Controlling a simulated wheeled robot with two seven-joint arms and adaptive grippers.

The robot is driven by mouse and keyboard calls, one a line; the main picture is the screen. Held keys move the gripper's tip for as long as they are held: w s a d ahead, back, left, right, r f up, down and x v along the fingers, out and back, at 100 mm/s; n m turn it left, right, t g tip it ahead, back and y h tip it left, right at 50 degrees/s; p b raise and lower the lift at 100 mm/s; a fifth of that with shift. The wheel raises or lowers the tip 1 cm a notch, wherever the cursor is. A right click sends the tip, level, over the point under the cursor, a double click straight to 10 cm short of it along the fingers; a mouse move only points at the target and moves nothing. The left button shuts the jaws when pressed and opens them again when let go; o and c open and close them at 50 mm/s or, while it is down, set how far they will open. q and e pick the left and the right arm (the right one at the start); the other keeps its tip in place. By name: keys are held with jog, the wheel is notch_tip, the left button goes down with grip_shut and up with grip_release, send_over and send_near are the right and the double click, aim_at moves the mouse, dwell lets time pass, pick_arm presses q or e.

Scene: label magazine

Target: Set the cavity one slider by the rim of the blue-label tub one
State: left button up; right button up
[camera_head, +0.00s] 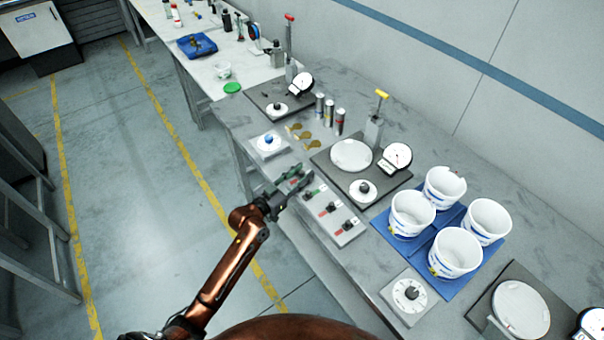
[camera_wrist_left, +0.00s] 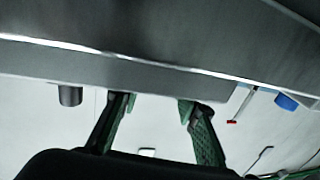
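A pale slider panel (camera_head: 341,232) lies along the near edge of the bench, with several dark slider knobs beside green and red marks. I cannot read which slider is cavity one. Several white tubs with blue bands stand upright on a blue mat (camera_head: 467,288) to the right: a left tub (camera_head: 411,214), a back tub (camera_head: 444,186), a right tub (camera_head: 488,221) and a front tub (camera_head: 455,252). Their numbers are unreadable. My left gripper (camera_head: 299,180) is over the panel's far end, hiding part of it. Its fingers (camera_wrist_left: 157,101) are apart and empty. My right gripper is not visible.
A dial box (camera_head: 408,298) sits in front of the mat. A dark plate with a white disc (camera_head: 351,155) and gauge (camera_head: 397,157) lies behind the panel. A blue-knobbed box (camera_head: 268,145) is left of it. Open floor lies left of the bench.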

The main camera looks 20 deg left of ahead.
pick_arm(q)
jog(key=shift+d, duration=0.1)
jog(key=c, duration=0.7)
grip_shut()
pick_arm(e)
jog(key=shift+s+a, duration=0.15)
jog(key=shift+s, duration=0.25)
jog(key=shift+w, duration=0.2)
